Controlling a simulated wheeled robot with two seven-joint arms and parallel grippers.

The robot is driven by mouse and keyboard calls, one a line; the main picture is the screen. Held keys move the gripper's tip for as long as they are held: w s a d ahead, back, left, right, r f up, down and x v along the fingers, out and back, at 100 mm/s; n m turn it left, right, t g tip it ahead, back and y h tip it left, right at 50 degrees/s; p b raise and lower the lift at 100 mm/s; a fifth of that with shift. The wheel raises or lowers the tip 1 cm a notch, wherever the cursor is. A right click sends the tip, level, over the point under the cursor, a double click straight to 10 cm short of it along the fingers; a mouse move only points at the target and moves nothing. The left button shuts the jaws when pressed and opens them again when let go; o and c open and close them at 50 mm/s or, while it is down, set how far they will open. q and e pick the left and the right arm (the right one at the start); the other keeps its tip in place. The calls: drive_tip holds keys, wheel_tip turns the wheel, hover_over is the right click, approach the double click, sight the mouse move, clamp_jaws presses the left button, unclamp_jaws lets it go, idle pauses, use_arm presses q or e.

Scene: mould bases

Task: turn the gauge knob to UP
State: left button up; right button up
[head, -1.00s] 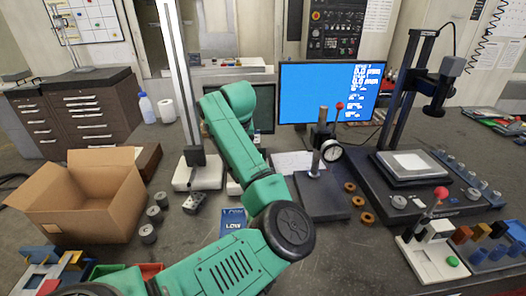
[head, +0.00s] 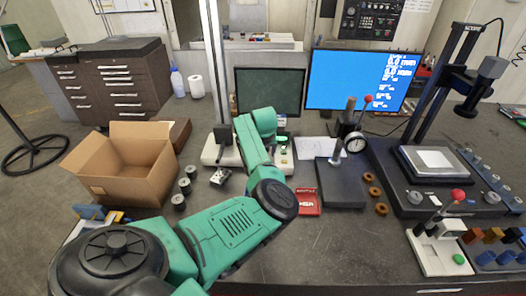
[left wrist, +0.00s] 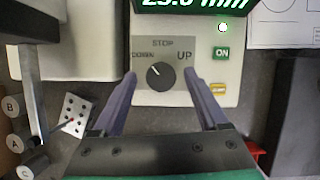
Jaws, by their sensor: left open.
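The gauge knob (left wrist: 161,76) is a round dark dial on a grey panel marked STOP at the top and UP at the right; the left label is partly covered by a finger. Its pale pointer mark seems to point up and left. My left gripper (left wrist: 160,72) is open, one finger on each side of the knob; I cannot tell whether they touch it. In the head view the gauge's white base (head: 210,155) stands at the foot of a tall column, and my left arm hides the knob and gripper. My right gripper is not in view.
A green ON button (left wrist: 222,53) and a yellow button (left wrist: 218,88) sit right of the knob, below a lit display (left wrist: 195,4). A perforated metal block (left wrist: 75,113) and lettered cylinders (left wrist: 14,142) lie left. A dial gauge stand (head: 340,185) stands right.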

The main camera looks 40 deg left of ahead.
use_arm(q)
drive_tip(key=c, duration=0.5)
clamp_jaws()
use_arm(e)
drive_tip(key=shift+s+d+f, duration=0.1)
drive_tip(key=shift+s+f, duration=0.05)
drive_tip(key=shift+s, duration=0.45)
